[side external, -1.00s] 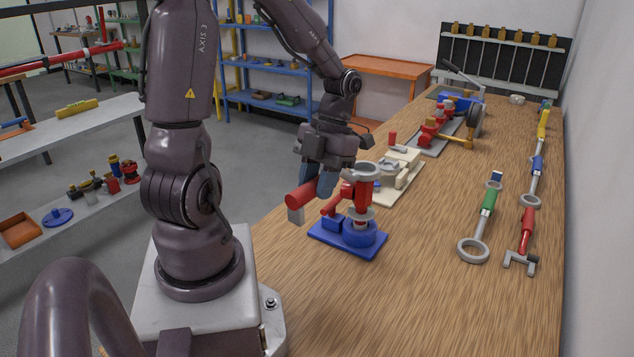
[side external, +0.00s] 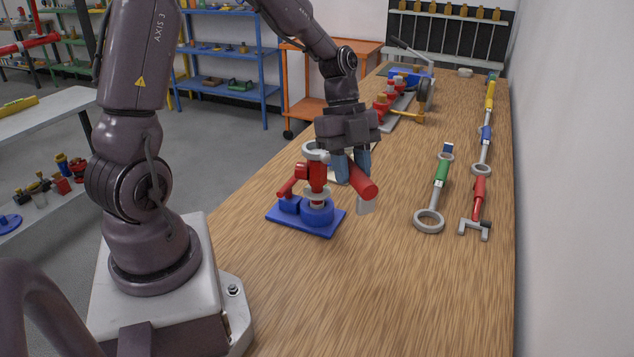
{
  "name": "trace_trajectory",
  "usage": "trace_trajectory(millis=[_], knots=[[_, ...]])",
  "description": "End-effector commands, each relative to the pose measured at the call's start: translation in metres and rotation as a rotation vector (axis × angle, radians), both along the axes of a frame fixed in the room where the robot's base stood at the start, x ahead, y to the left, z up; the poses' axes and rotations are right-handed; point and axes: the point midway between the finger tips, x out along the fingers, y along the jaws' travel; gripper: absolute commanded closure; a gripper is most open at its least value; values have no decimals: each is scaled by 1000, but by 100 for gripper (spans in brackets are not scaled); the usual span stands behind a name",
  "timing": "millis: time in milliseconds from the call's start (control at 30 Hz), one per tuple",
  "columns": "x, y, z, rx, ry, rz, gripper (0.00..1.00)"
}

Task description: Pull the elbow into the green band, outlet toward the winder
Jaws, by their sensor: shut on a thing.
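My gripper (side external: 350,170) is shut on a red cylindrical piece (side external: 362,182) with a pale grey end (side external: 364,206). The piece slants down to the right, beside the valve assembly. The assembly has a blue base plate (side external: 290,221), a round blue body (side external: 317,214), a red upright (side external: 317,176) and a grey ring (side external: 315,151) on top. A short red arm (side external: 292,185) on it points left. I cannot tell which red part is the elbow, or whether the held piece touches the assembly. No green band shows on the assembly.
At right lie a green-gripped ring tool (side external: 441,170), a red forked tool (side external: 478,195) and a blue and yellow rod. A blue machine with a dark wheel (side external: 424,95) stands at the far end, perhaps the winder. The front bench (side external: 330,300) is clear.

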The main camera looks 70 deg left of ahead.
Motion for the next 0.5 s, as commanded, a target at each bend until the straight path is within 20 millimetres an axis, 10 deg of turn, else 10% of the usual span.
trace_trajectory(millis=[500], knots=[[11, 0, 0, 1, 1, 71, 100]])
